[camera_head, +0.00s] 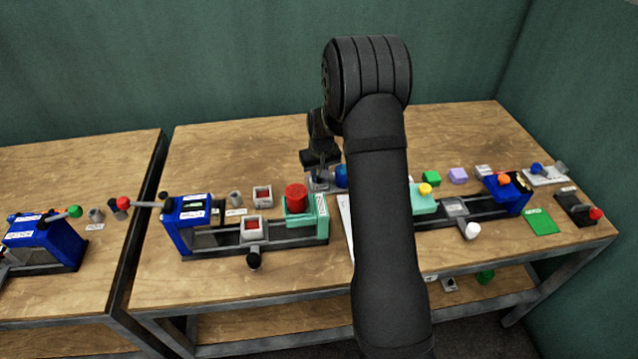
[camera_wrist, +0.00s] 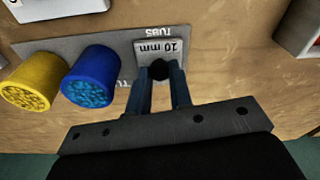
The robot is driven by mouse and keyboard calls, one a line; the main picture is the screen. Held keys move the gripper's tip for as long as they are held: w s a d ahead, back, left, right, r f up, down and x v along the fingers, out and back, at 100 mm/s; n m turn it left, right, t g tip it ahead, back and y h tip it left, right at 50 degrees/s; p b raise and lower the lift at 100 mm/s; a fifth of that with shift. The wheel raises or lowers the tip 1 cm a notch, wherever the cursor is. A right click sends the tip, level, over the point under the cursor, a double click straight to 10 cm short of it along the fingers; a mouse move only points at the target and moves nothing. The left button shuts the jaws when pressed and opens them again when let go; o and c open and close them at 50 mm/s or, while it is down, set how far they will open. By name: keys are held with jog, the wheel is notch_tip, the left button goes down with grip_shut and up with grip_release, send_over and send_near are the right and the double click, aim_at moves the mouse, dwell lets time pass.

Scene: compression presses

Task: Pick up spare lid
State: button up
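A small pale grey square block marked "10 mm" (camera_wrist: 172,48) lies on a grey strip marked "TUBS", with a round black knob (camera_wrist: 159,69) on it; it may be the spare lid, but no label says so. My gripper (camera_wrist: 160,76) has its two blue-grey fingers on either side of the knob. I cannot tell whether they touch it. In the head view my gripper (camera_head: 319,180) reaches down to the table just left of a blue tub (camera_head: 341,175), and my arm hides part of the area.
The blue tub (camera_wrist: 91,76) and a yellow tub (camera_wrist: 34,81) stand left of my fingers in the wrist view. In the head view, a blue-ended press (camera_head: 190,222) with a red cylinder (camera_head: 296,197) stands left, and another press (camera_head: 505,193) right. The back of the table is clear.

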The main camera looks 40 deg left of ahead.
grip_shut()
jog(key=shift+r, duration=0.1)
jog(key=shift+r, duration=0.5)
notch_tip(320, 180, up, 3)
jog(key=shift+f, duration=0.2)
jog(key=w+d+r, duration=0.3)
jog(key=d+r, duration=0.4)
jog(key=d, duration=0.4)
jog(key=s+a+r, duration=0.1)
jog(key=s+a, duration=0.3)
jog(key=s, duration=0.5)
jog(key=s+a, duration=0.5)
jog(key=s, duration=0.5)
jog(key=s+a+r, duration=0.1)
jog(key=s+a, duration=0.3)
jog(key=s, duration=0.6)
jog(key=shift+a+r, duration=0.2)
jog(key=shift+r, duration=0.15)
